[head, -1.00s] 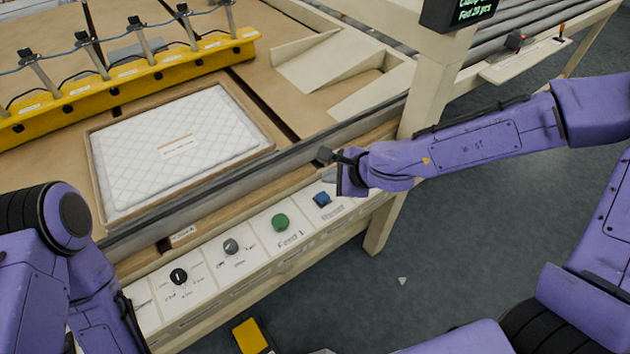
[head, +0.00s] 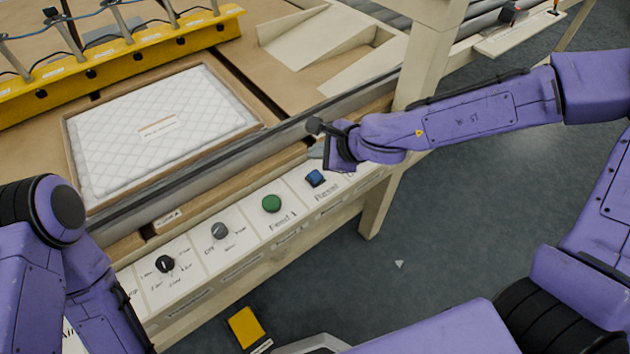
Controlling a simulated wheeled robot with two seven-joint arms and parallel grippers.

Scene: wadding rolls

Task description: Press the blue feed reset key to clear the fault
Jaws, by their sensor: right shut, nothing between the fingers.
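The blue reset key (head: 315,178) sits on the sloped white control panel (head: 243,238) along the machine's front edge, with the label "Reset" partly readable below it. My right gripper (head: 325,147) is shut and empty, just above and beyond the blue key, near the grey rail. I see a gap between it and the key, and cannot tell its exact height. My left arm comes in at the lower left; its gripper is not in view.
A green button (head: 271,203) marked "Feed 1" is left of the blue key, then a grey knob (head: 219,231) and a black knob (head: 165,264). A quilted white pad (head: 160,125) lies behind the grey rail (head: 225,152). A yellow block (head: 246,327) is below the panel.

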